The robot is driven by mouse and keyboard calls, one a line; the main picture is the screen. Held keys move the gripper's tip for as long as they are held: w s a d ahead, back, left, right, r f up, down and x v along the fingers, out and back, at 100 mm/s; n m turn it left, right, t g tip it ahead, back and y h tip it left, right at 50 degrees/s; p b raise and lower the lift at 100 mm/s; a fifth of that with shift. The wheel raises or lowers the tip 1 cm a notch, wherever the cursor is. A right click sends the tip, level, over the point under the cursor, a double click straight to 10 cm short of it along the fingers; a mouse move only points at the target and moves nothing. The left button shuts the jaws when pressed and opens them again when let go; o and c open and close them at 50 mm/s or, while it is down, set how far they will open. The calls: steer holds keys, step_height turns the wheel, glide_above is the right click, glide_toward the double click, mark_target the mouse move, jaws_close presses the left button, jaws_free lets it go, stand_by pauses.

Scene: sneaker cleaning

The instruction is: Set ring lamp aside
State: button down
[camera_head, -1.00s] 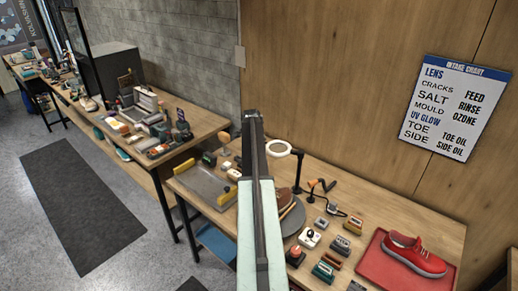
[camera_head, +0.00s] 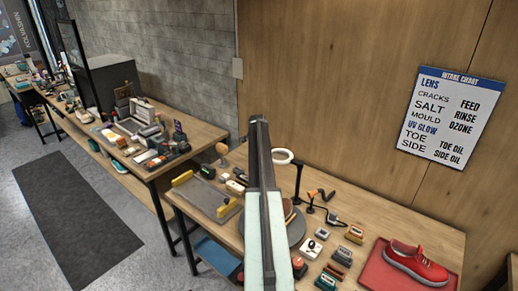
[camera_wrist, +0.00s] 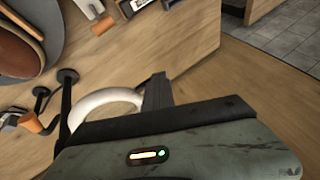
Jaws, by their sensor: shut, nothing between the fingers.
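The ring lamp has a white ring (camera_head: 285,155) on a thin black post, standing at the back of the near workbench. In the wrist view its white ring (camera_wrist: 92,104) is partly hidden behind my gripper's body, with the black post to its left. My gripper (camera_wrist: 156,88) is shut and empty, its dark fingers just right of the ring. I cannot tell whether they touch. In the head view my arm rises in front of the bench, its end (camera_head: 258,122) above and left of the ring, and covers the ring's left edge.
A grey turntable (camera_head: 294,232) holds a brown shoe, mostly hidden by my arm. A red sneaker (camera_head: 415,262) sits on a red tray (camera_head: 379,278) at right. Several small boxes and tools crowd the bench between. A grey tray (camera_head: 205,198) lies at left.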

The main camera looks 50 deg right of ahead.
steer(key=shift+s+d, duration=0.35)
steer(key=shift+s, duration=0.1)
steer(key=a+r+p, duration=0.9)
steer(key=shift+w+a+r+p, duration=0.15)
steer(key=shift+w+r+p, duration=0.15)
steer(key=shift+w+p, duration=0.1)
